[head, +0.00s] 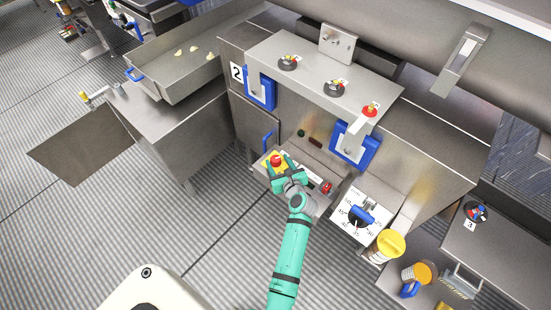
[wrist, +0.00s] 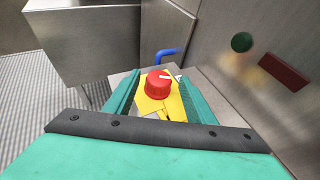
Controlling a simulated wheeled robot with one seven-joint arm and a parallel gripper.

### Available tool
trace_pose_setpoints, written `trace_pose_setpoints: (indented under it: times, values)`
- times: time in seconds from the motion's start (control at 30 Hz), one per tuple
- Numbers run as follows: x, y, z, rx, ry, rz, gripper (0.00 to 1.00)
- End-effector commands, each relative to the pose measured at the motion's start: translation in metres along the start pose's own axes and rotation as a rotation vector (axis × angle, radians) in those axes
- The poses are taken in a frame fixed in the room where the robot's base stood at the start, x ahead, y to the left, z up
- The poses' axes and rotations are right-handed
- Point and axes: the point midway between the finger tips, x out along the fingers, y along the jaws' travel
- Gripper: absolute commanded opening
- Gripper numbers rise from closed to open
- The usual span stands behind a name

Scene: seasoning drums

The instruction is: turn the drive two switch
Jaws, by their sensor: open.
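A red round switch knob with a white pointer mark (wrist: 160,82) stands on a yellow plate (wrist: 174,106) in the wrist view. The knob (head: 277,160) also shows in the head view, on a low shelf of the steel cabinet marked 2. My gripper (head: 284,173) is at the knob, its teal fingers open. In the wrist view the fingers of my gripper (wrist: 160,95) lie on either side of the knob and plate, with gaps visible. Whether a finger touches the knob I cannot tell. The "2" label (head: 236,72) is on the cabinet's left corner.
A blue handle (head: 267,141) rises behind the knob. A dial with a blue lever (head: 362,214) and a yellow-lidded jar (head: 390,244) are to the right. Blue-framed latches (head: 355,145) hang above. A steel tray (head: 178,85) is at the left.

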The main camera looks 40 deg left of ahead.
Motion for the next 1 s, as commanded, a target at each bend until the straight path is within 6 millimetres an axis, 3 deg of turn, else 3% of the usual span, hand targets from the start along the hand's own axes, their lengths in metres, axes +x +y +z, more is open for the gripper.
trace_pose_setpoints:
  times: [0.23, 0.6, 0.83, 1.0]
  values:
    - [0.028, 0.002, 0.0, -0.002, 0.0, 0.002, 0.5]
    - [0.033, 0.002, 0.001, -0.002, 0.0, 0.001, 0.5]
    - [0.033, 0.002, 0.0, -0.002, 0.0, 0.001, 0.0]
    - [0.033, 0.003, 0.001, -0.005, 0.0, 0.007, 0.0]
